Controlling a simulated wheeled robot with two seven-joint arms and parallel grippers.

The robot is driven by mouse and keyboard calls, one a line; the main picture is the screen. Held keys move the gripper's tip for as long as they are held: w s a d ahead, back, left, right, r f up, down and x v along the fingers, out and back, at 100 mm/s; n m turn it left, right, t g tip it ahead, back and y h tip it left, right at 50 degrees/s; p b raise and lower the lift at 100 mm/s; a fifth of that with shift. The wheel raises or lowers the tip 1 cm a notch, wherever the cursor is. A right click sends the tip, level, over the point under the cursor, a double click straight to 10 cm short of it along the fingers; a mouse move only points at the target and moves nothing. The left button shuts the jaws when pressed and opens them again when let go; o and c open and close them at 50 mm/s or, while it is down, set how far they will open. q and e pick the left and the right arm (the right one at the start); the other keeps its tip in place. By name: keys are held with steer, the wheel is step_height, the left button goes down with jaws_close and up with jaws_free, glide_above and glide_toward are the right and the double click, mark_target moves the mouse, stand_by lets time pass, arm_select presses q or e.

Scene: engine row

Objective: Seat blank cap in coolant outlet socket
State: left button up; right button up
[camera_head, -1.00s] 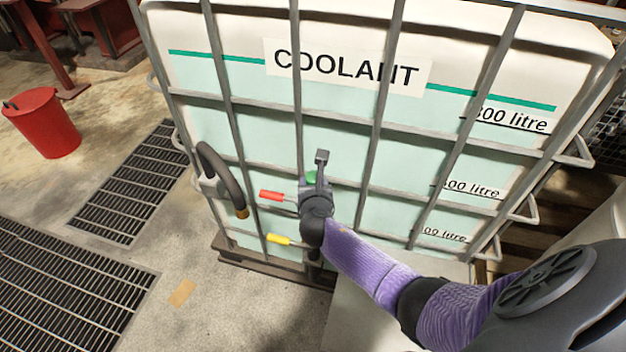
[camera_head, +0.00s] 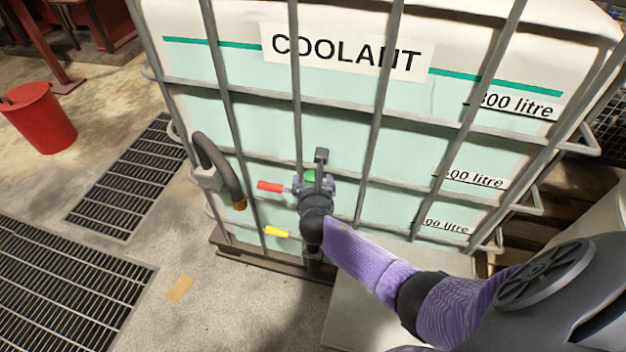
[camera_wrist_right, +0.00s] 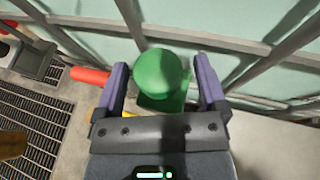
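My right gripper (camera_head: 316,184) is in front of the lower middle of the coolant tank (camera_head: 400,130). In the right wrist view the cap (camera_wrist_right: 161,74) has a round top and a blockier green part below, between the two purple fingers of the gripper (camera_wrist_right: 163,66). I cannot make out the coolant outlet socket; the gripper and cap cover that part of the tank. My left gripper is not in view.
A red handle (camera_head: 270,186) and a yellow handle (camera_head: 276,231) are left of the gripper. A dark hose (camera_head: 219,164) hangs farther left. Metal cage bars (camera_head: 226,110) cross the tank front. A red bucket (camera_head: 39,118) and floor grates (camera_head: 125,180) lie left.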

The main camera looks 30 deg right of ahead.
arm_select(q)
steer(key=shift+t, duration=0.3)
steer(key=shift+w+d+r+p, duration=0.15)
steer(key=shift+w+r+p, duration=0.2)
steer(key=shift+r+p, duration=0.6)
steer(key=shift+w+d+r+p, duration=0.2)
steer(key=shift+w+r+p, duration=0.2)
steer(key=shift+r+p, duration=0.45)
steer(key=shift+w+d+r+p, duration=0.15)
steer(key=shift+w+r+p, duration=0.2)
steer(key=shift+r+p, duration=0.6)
arm_select(e)
steer(key=v, duration=1)
